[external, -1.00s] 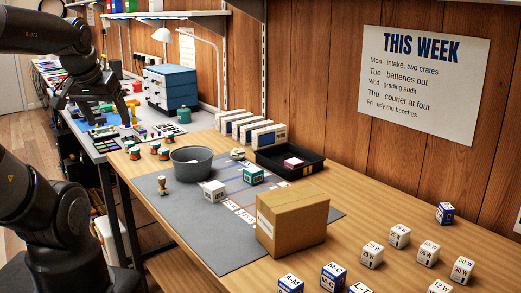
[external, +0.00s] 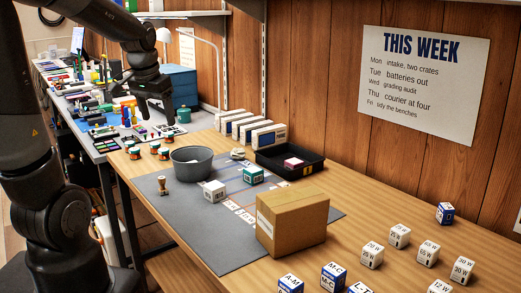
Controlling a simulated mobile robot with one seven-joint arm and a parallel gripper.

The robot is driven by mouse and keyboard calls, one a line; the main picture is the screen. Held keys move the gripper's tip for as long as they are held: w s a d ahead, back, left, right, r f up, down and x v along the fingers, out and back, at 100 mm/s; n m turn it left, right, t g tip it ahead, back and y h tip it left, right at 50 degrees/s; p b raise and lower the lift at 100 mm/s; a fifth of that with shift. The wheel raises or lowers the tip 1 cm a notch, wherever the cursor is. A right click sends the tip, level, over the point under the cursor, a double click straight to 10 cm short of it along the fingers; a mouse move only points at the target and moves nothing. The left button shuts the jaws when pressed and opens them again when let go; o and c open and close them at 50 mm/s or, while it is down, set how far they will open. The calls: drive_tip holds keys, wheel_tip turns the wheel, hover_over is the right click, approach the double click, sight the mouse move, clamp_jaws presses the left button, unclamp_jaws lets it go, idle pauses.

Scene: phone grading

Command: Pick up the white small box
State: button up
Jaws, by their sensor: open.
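A small white box (external: 214,191) with dark print sits on the grey mat (external: 205,233), just right of the grey bowl (external: 193,160). Several more white cubes with wattage print, one of them a cube (external: 399,236) in the upper row, stand on the bare wood at the right. My gripper (external: 158,118) is open and empty. It points down above the far bench, up and left of the bowl, well away from the white boxes.
A cardboard box (external: 292,222) stands at the mat's right edge. Blue-and-white cubes (external: 333,277) stand in front.

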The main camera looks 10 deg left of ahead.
drive_tip(key=w+d+f+m+g, duration=0.2)
drive_tip(key=w+d+f+m, duration=0.1)
drive_tip(key=w+d+f, duration=0.8)
drive_tip(key=m+g, duration=0.1)
hover_over(214, 185)
drive_tip(key=shift+y, duration=0.3)
wheel_tip(214, 185, down, 9)
drive_tip(key=shift+d+r, duration=0.15)
drive_tip(key=shift+r, duration=0.05)
drive_tip(key=shift+f, duration=3.15)
drive_tip(key=c, duration=1.1)
